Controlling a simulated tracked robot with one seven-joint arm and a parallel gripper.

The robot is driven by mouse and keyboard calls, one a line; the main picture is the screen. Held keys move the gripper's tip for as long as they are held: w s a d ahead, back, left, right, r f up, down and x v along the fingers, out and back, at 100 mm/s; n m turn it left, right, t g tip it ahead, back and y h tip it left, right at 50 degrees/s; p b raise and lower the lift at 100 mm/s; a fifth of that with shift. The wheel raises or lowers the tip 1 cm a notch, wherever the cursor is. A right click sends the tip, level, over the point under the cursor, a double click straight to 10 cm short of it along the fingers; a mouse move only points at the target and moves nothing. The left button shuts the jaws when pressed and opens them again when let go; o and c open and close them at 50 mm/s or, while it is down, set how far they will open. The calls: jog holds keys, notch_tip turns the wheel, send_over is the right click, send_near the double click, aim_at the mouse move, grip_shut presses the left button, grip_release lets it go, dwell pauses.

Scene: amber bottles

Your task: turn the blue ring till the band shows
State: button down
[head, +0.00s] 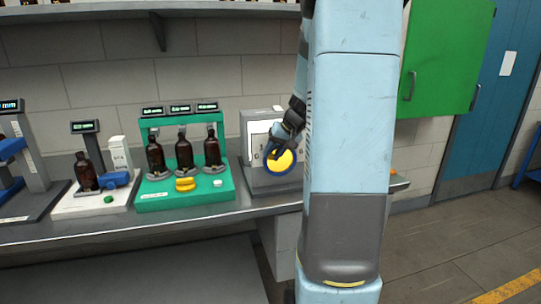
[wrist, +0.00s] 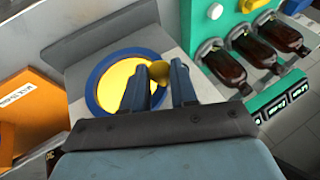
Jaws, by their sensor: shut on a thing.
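The blue ring (head: 268,167) surrounds a yellow disc (head: 285,160) on the front of a grey machine on the bench. In the wrist view the blue ring (wrist: 92,97) circles the yellow disc (wrist: 113,84). My gripper (head: 278,148) is at the disc and covers part of the ring's upper edge. In the wrist view my gripper (wrist: 163,80) is shut on a small yellow knob (wrist: 159,70) in front of the disc.
Left of the machine, a green stand (head: 185,198) holds three amber bottles. Farther left is a white-based station (head: 92,204) with one bottle (head: 86,178). An orange box (wrist: 35,105) lies close beside the machine in the wrist view.

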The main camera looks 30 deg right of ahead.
jog(key=shift+d, duration=0.1)
jog(key=c, duration=0.9)
grip_release()
jog(key=shift+r, duration=0.1)
jog(key=v, duration=1.3)
jog(key=shift+s+d+r, duration=0.15)
jog(key=shift+s+d, duration=0.1)
jog(key=shift+s, duration=0.05)
jog(key=s+a+f+n+h, duration=0.1)
jog(key=s+a+n, duration=0.1)
jog(key=s+a, duration=0.7)
jog(key=s+a+n+h, duration=0.2)
jog(key=s+a, duration=0.8)
jog(key=a, duration=0.5)
jog(key=shift+a+f, duration=0.35)
jog(key=shift+f, duration=0.05)
